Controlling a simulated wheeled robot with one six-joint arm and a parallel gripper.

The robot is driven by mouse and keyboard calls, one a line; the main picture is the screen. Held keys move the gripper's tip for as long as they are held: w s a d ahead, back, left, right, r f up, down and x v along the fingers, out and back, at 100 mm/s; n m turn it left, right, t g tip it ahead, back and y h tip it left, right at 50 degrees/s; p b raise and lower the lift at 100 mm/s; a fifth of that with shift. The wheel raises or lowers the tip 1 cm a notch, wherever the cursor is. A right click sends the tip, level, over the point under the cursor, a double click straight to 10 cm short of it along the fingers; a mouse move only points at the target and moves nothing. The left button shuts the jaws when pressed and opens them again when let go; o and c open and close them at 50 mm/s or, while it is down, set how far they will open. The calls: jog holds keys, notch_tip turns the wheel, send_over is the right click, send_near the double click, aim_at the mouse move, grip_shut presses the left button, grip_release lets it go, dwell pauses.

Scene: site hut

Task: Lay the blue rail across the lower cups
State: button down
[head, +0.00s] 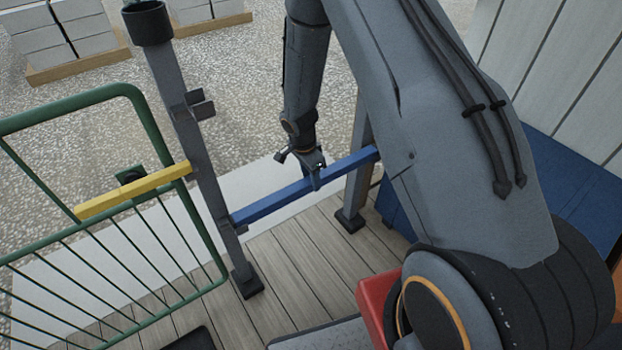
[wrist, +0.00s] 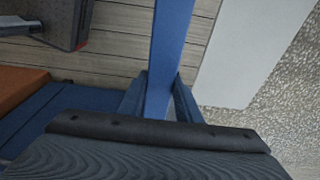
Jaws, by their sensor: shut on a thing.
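The blue rail (head: 275,201) spans between the left grey post (head: 205,170) and the right grey post (head: 360,165). My gripper (head: 316,178) is shut on the rail near its middle. In the wrist view, the blue rail (wrist: 171,45) runs away between the two fingers of my gripper (wrist: 160,98). The rail's left end is at a lower cup (head: 227,226) on the left post; I cannot tell whether it rests in it. Its right end is at the right post, where the arm hides any cup. An upper cup (head: 202,104) on the left post is empty.
A green gate (head: 140,95) stands at the left, with a yellow bar (head: 135,191) reaching the left post. A red block (head: 378,300) lies near my arm's base. A blue surface (head: 575,190) is at the right. Pallets of grey blocks (head: 75,35) stand behind on gravel.

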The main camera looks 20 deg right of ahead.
jog(key=c, duration=1.2)
grip_release()
jog(key=shift+s+a+r, duration=0.1)
jog(key=shift+a+r, duration=0.1)
jog(key=shift+r, duration=1.1)
jog(key=shift+s+a+r, duration=0.1)
jog(key=shift+a+r, duration=0.05)
jog(key=shift+r, duration=1.15)
jog(key=shift+a+r, duration=0.2)
jog(key=shift+r, duration=1.1)
jog(key=shift+r, duration=0.1)
jog(key=s+r+n+y+p, duration=0.1)
jog(key=s+r+n+p, duration=0.2)
jog(key=s+r+n, duration=1.1)
jog(key=s+d+r, duration=0.1)
jog(key=s+r, duration=0.7)
jog(key=s, duration=0.2)
jog(key=shift+s+r+g+y+p, duration=0.3)
jog(key=shift+s+r+y, duration=0.1)
